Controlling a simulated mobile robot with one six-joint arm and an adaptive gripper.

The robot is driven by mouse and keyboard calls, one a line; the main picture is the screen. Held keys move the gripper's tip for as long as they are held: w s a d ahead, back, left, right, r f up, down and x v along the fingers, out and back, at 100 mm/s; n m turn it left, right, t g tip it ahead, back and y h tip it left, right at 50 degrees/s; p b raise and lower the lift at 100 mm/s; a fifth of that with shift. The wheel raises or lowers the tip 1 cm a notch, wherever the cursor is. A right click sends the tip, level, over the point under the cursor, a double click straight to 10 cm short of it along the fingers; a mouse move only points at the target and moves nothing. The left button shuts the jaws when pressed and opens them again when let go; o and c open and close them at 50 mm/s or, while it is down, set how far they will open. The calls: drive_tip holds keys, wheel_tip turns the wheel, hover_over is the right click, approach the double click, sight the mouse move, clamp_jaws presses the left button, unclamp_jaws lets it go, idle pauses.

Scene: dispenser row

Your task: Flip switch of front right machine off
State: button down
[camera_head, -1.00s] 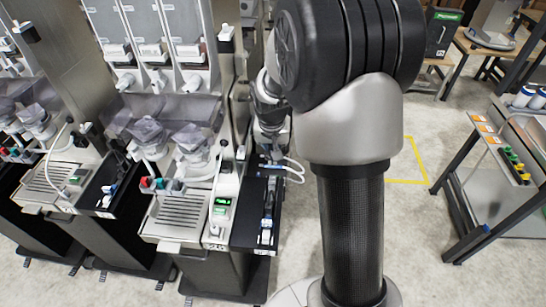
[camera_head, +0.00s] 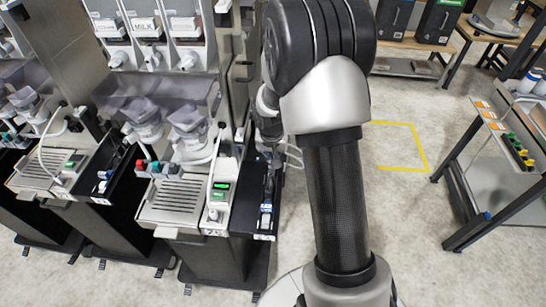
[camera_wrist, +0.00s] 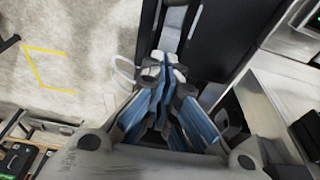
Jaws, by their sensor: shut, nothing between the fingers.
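The nearest right-hand machine (camera_head: 173,208) stands left of my arm in the head view, with a slotted drip tray and red and teal knobs. A white unit (camera_head: 216,205) on its front right bears a green-lit panel (camera_head: 221,186); I cannot tell whether this is the switch. A small white fitting (camera_head: 239,134) sits higher on its side column. My gripper (camera_head: 271,160) is beside the machine's right side, above the black side shelf, partly hidden by my arm. In the wrist view its blue-padded fingers (camera_wrist: 162,66) are shut and empty, over or near the dark shelf.
The black side shelf (camera_head: 246,222) carries small blue and white items (camera_head: 266,208). White hoses loop just right of my gripper. A similar machine (camera_head: 42,175) stands to the left. A metal-framed table (camera_head: 500,170) is at right. Floor with a yellow marking (camera_head: 425,150) lies clear between.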

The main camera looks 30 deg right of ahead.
drive_tip(key=shift+s+a+f+b, duration=0.15)
drive_tip(key=shift+s+f+b, duration=0.05)
drive_tip(key=shift+f+b, duration=0.55)
drive_tip(key=shift+s+a+b, duration=0.2)
drive_tip(key=shift+s+b, duration=0.15)
drive_tip(key=shift+b, duration=0.15)
drive_tip(key=shift+w+r, duration=0.1)
drive_tip(key=shift+r, duration=0.05)
drive_tip(key=shift+w+d, duration=0.1)
drive_tip(key=shift+w+d+r+p, duration=0.15)
drive_tip(key=shift+w+d+p, duration=0.2)
drive_tip(key=shift+w, duration=0.2)
drive_tip(key=shift+r, duration=0.1)
